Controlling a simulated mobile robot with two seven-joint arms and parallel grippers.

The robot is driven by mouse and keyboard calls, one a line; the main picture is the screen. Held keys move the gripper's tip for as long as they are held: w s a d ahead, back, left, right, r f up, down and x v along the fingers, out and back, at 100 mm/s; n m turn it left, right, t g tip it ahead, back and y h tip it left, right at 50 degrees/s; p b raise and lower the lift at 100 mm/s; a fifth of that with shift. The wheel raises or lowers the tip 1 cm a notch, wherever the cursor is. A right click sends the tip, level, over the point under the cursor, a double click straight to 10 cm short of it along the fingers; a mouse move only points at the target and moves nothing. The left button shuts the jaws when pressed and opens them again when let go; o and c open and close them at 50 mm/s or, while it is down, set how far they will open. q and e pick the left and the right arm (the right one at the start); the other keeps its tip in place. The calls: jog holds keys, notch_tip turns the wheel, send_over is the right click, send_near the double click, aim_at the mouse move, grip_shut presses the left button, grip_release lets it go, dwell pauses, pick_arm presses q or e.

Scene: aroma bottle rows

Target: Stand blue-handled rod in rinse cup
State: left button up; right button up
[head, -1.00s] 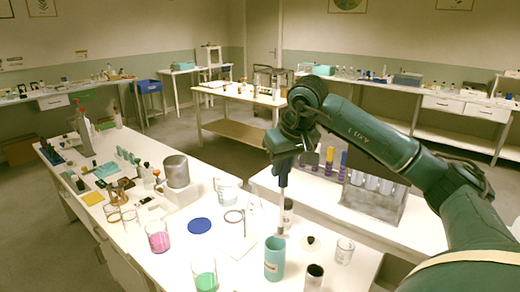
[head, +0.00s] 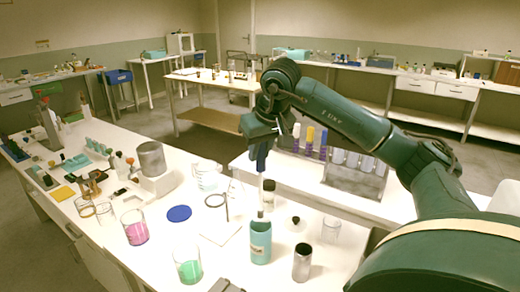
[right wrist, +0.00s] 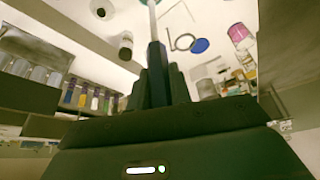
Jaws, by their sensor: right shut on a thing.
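My right gripper (head: 262,143) is shut on the blue-handled rod (head: 260,162) and holds it about upright, with the pale shaft pointing down. In the right wrist view the blue handle (right wrist: 157,72) rises from between the fingers. Its shaft runs up towards the teal cup (right wrist: 143,2), which is cut off at the top edge. I cannot tell whether the tip is above, behind or inside the cup. My left gripper is not seen.
A dark-banded vial (head: 268,196) stands close behind the cup. A tube rack (head: 354,178) stands behind right.

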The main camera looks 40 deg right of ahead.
aim_at(261, 170)
jog(key=shift+f+b, duration=2.05)
jog(key=shift+f, duration=1.2)
notch_tip(261, 170, down, 2)
jog(key=shift+b, duration=0.7)
jog(key=shift+f+b, duration=1.1)
jog(key=shift+f, duration=0.5)
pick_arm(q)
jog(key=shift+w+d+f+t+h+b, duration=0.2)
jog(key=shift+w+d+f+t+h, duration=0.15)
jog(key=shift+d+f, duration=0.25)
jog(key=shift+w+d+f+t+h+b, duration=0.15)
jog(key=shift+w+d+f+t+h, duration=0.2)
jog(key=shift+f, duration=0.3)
pick_arm(e)
jog(key=shift+f, duration=0.5)
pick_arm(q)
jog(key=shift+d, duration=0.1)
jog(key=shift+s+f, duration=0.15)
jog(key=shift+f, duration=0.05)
pick_arm(e)
jog(key=o, duration=1)
pick_arm(q)
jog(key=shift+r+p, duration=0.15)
jog(key=shift+p, duration=0.3)
pick_arm(e)
jog(key=v, duration=1.3)
